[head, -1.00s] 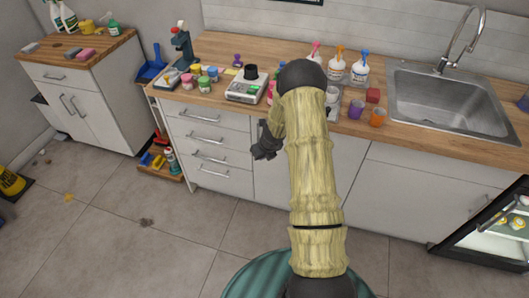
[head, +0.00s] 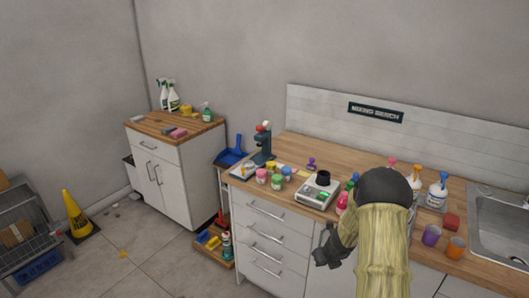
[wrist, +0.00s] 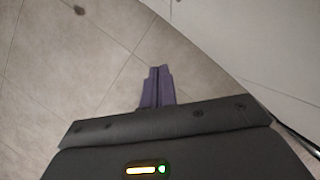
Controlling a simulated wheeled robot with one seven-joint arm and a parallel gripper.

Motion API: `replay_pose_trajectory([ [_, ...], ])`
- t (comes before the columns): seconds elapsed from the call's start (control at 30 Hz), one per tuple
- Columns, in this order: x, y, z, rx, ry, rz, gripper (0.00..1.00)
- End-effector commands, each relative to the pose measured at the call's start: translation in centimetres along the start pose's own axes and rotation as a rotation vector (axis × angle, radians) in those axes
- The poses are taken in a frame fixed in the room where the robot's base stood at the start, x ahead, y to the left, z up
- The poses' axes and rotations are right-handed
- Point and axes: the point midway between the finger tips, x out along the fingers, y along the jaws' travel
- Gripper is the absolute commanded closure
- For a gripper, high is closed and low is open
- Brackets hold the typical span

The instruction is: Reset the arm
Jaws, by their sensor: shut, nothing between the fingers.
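My arm rises at the right of the head view in a pale yellow sleeve with a black elbow. My gripper (head: 325,258) hangs dark below the elbow, in front of the white drawers (head: 268,238) and below the counter top. In the wrist view my gripper's purple fingers (wrist: 157,88) are together, with nothing between them. Tiled floor shows beneath them, with a white cabinet front at the upper right.
The wooden counter (head: 290,148) carries a scale (head: 318,190), a microscope (head: 263,145), small jars, bottles, a purple cup (head: 431,235) and an orange cup (head: 456,247). A sink (head: 505,225) is at right. A yellow floor sign (head: 74,214) stands left. Floor between is mostly clear.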

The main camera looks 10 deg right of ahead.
Motion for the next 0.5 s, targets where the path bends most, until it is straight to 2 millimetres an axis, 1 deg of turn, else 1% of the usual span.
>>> replay_pose_trajectory([
  [0.07, -1.4, 0.9, 0.5, -0.098, -0.005, 0.006, 1.0],
  [0.17, -4.1, 2.6, 1.0, -0.319, -0.01, 0.02, 1.0],
  [0.27, -7.6, 4.9, 1.1, -0.619, -0.015, 0.039, 1.0],
  [0.33, -10.1, 6.5, 0.8, -0.842, -0.016, 0.053, 1.0],
  [0.5, -15.9, 10.2, -0.8, -1.371, -0.016, 0.084, 1.0],
])
